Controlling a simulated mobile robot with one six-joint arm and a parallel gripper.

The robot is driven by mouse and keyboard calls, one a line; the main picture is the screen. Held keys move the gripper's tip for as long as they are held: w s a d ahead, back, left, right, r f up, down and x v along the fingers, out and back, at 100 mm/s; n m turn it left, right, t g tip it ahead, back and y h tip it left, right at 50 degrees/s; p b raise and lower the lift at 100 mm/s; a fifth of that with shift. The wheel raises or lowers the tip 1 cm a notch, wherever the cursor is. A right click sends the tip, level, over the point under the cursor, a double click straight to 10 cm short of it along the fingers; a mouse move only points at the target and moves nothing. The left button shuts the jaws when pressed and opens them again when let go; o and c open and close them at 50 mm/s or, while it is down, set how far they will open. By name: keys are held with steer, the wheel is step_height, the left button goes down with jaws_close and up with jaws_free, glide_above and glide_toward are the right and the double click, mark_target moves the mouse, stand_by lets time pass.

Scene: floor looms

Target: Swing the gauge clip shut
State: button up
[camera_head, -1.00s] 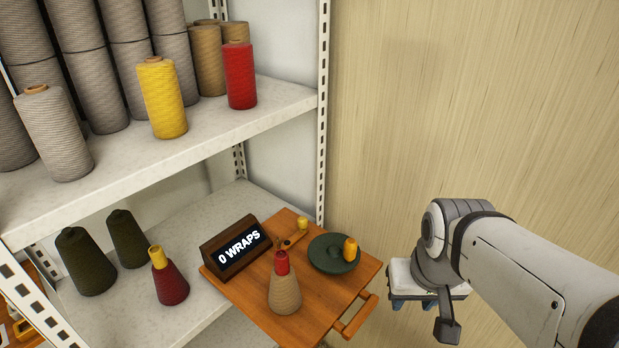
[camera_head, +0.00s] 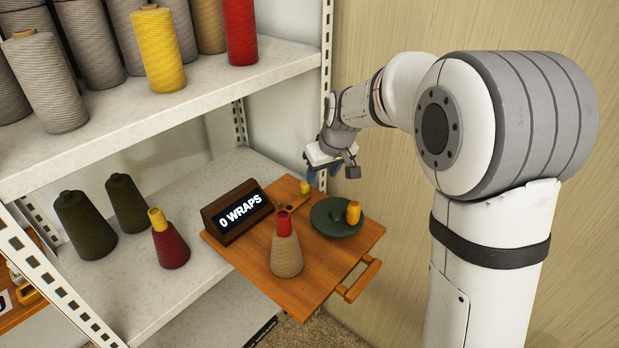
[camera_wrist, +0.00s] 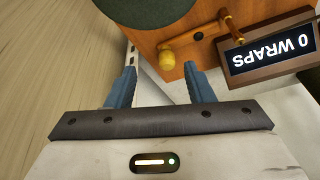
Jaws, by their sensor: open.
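The gauge clip looks to be the small wooden arm with a yellow knob (camera_head: 305,187) at the back edge of the wooden board (camera_head: 325,275), beside the display. The yellow knob (camera_wrist: 168,60) also shows in the wrist view, with its wooden arm running right toward a small brown peg (camera_wrist: 231,25). My gripper (camera_head: 312,176) is above and just behind the knob in the head view. In the wrist view my gripper (camera_wrist: 161,84) has its two blue fingers apart, with the knob just beyond the gap between them. Nothing is held. Whether a finger touches the knob cannot be told.
A "0 WRAPS" display (camera_head: 238,211) stands on the board's left. A tan cone with a red top (camera_head: 287,254) stands at the front. A dark green disc (camera_head: 331,220) with a yellow-orange peg (camera_head: 353,212) lies right. A shelf post (camera_head: 326,80) rises behind my gripper.

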mark_target(306, 184)
steer(key=shift+n, duration=0.4)
steer(key=w+a+f, duration=0.1)
steer(key=w+f, duration=0.1)
steer(key=f, duration=0.1)
steer(key=w+a+f, duration=0.2)
steer(key=f, duration=0.1)
steer(key=w+a+f, duration=0.1)
steer(key=w+f, duration=0.1)
steer(key=f, duration=0.2)
steer(key=shift+w+a, duration=0.1)
steer(key=shift+a, duration=0.3)
steer(key=shift+c, duration=0.2)
jaws_close()
